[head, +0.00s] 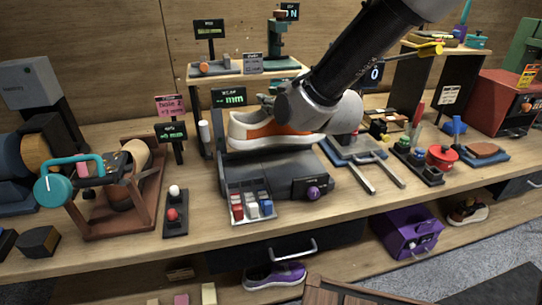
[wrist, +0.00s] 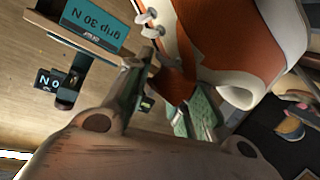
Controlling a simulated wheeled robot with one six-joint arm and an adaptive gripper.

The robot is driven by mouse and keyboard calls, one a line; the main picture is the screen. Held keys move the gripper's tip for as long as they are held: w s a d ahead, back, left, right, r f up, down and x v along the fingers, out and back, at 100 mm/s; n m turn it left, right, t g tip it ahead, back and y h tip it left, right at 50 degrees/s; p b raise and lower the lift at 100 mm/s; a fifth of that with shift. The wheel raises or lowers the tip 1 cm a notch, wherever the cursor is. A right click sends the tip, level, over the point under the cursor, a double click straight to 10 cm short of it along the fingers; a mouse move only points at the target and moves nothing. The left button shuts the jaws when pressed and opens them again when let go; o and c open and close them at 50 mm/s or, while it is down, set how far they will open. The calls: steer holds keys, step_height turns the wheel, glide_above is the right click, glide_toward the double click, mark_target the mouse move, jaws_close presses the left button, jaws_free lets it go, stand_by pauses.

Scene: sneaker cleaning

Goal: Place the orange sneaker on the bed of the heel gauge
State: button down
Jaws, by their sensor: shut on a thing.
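The heel gauge (head: 262,170) is a dark grey stand with a flat bed, right below the sneaker. I cannot tell whether the sole touches the bed.
A display reading "-- mm" (head: 228,97) stands behind the sneaker. A fork-shaped metal fixture (head: 365,165) lies to the right. A "grip 30 N" sign (wrist: 88,28) shows in the wrist view.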

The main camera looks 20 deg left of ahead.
mark_target(277, 134)
step_height(277, 134, down, 9)
steer(key=shift+f, duration=0.1)
stand_by(0.4)
steer(key=c, duration=1.2)
jaws_free()
steer(key=shift+f, duration=0.15)
steer(key=shift+c, duration=0.2)
steer(key=shift+s+d+r, duration=0.2)
steer(key=v, duration=1.1)
steer(key=shift+s+d+r, duration=0.1)
steer(key=shift+d, duration=0.1)
